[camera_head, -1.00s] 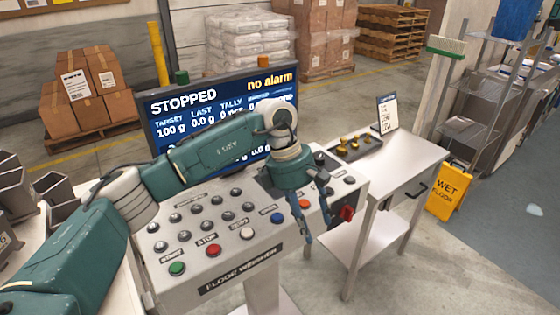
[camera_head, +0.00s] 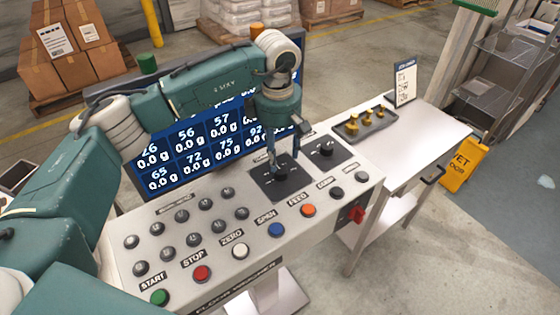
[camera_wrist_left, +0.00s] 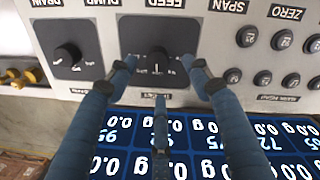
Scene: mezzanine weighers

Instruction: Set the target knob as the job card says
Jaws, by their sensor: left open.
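A black knob sits on a dark square plate (camera_head: 263,186) on the sloped panel. In the left wrist view, upside down, the knob (camera_wrist_left: 158,62) has a white pointer line, and its scale marks are too small to read. My left gripper (camera_head: 284,158) is open above this plate. In the wrist view its blue fingertips stand apart on either side of the knob; I cannot tell if they touch it. A second black knob (camera_head: 326,149) on another dark plate is to the right. The job card (camera_head: 404,80) stands on the side table; its writing is too small to read.
Coloured buttons line the panel front, including green (camera_head: 160,297), red (camera_head: 202,273) and orange (camera_head: 308,210). A red switch (camera_head: 356,213) is on the panel's end. A screen (camera_head: 215,145) stands behind. A dark tray (camera_head: 347,132) holds brass pieces on the side table (camera_head: 425,145).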

